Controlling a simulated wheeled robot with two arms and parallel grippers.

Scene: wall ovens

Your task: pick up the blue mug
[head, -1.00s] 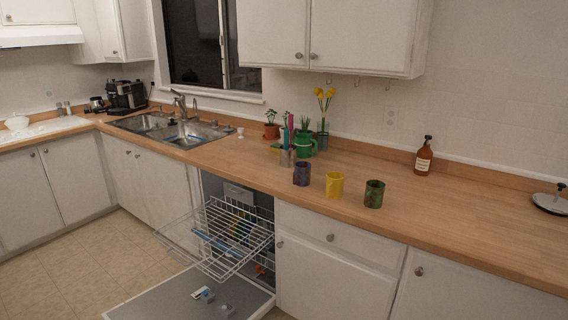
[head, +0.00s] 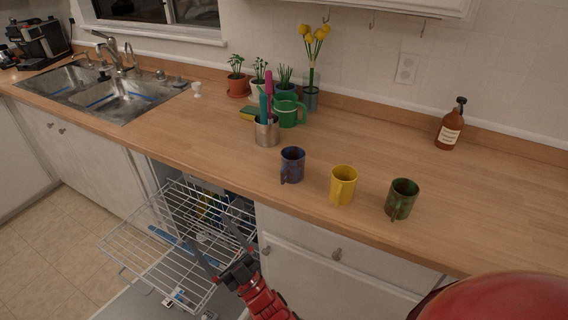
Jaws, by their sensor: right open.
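The blue mug (head: 293,163), dark blue with purplish patches, stands upright on the wooden counter (head: 400,150) near its front edge. Its handle faces the front. A yellow mug (head: 343,185) and a dark green mug (head: 402,198) stand to its right, apart from it. My right gripper (head: 209,231) is open and empty. In the picture it lies below and left of the blue mug, in front of the counter and over the dishwasher rack. It does not touch the mug. My left gripper is not in view.
A metal utensil cup (head: 266,132) and a larger green mug (head: 288,113) stand behind and left of the blue mug. The open dishwasher's wire rack (head: 150,245) juts out below the counter. A brown bottle (head: 450,128) stands back right.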

